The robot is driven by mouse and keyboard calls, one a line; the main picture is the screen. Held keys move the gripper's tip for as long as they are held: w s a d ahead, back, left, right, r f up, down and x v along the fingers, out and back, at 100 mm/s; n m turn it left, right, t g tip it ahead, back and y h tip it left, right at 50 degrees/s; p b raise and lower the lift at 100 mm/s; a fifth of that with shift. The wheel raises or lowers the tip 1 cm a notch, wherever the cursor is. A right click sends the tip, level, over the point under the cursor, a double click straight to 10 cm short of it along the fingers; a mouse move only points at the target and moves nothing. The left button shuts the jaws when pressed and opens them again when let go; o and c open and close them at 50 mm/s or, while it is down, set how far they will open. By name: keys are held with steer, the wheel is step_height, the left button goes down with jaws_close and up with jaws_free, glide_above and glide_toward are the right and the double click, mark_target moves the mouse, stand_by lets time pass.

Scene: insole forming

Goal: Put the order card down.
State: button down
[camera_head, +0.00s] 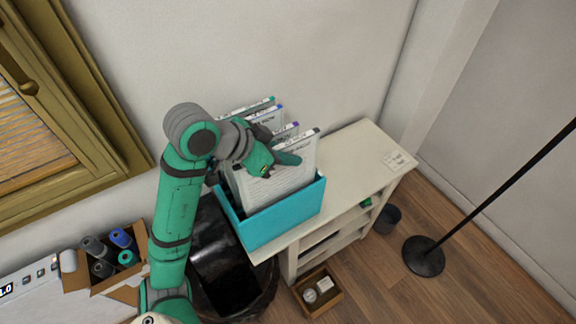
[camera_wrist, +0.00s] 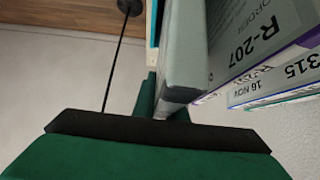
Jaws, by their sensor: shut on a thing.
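My gripper (camera_head: 286,160) is at the upper part of the order card (camera_head: 287,178) nearest the front of the blue box (camera_head: 283,221). It is shut on this card. The card is a pale, printed, upright sheet with a dark top edge, and its lower part is hidden by the box's front wall.
A black bin (camera_head: 225,265) stands below left. A lamp stand (camera_head: 424,256) is at right. A carton of spools (camera_head: 105,257) is at left.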

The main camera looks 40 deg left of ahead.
mark_target(288, 168)
steer(key=shift+f, duration=2.25)
steer(key=c, duration=1.8)
jaws_free()
steer(key=v, duration=1.2)
